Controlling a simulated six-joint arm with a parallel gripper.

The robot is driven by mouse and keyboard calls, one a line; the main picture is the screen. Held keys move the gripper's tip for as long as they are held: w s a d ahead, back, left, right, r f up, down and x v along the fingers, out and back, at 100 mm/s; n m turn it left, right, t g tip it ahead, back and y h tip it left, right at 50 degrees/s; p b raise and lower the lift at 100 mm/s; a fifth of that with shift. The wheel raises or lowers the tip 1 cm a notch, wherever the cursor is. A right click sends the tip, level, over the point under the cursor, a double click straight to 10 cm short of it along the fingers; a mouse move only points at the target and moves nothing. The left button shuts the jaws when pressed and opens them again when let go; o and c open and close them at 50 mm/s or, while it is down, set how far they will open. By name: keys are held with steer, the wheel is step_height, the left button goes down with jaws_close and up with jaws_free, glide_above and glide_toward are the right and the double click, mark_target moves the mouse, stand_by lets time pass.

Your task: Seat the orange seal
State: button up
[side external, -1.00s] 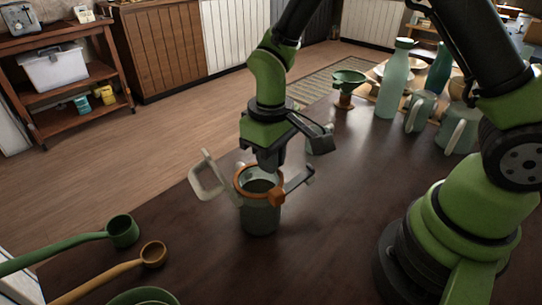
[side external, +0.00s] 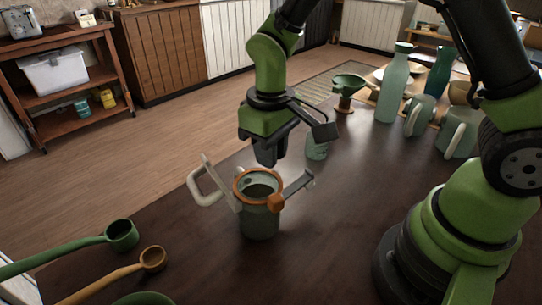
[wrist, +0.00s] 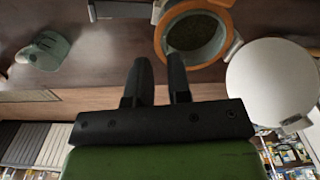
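The orange seal (side external: 275,202) is a ring with a small tab, at the mouth of a grey-green jar (side external: 260,222) standing upright on the dark table. The ring also shows around the mouth in the wrist view (wrist: 160,38). I cannot tell whether it is fully pressed down. The jar's pale lid (side external: 221,185) stands open at its left, and shows as a white disc in the wrist view (wrist: 275,82). A metal clasp (side external: 298,185) sticks out right. My gripper (side external: 268,162) is above and just behind the jar mouth, apart from the ring. Its fingers (wrist: 160,62) are apart, with nothing between them.
A pale green cup (side external: 317,149) stands behind the gripper. A green funnel (side external: 348,82), bottle (side external: 392,85) and mugs (side external: 457,135) stand at the back right. A green ladle (side external: 122,236) and a tan ladle (side external: 153,259) lie front left. The table right of the jar is clear.

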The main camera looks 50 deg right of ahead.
steer(key=shift+r, duration=0.2)
steer(key=shift+o, duration=0.2)
steer(key=o, duration=0.5)
step_height(320, 180, up, 11)
steer(key=s+d+r+m+t, duration=0.1)
steer(key=s+r+t, duration=0.1)
steer(key=s, duration=0.3)
steer(key=s+d+r+m+t+y, duration=0.1)
steer(key=s+r+m+t, duration=0.1)
steer(key=s, duration=0.3)
steer(key=s+d+r+m+t+y, duration=0.1)
steer(key=s+d+r+m+t, duration=0.1)
steer(key=s+t, duration=0.1)
steer(key=shift+s+r, duration=0.15)
steer(key=shift+s, duration=0.75)
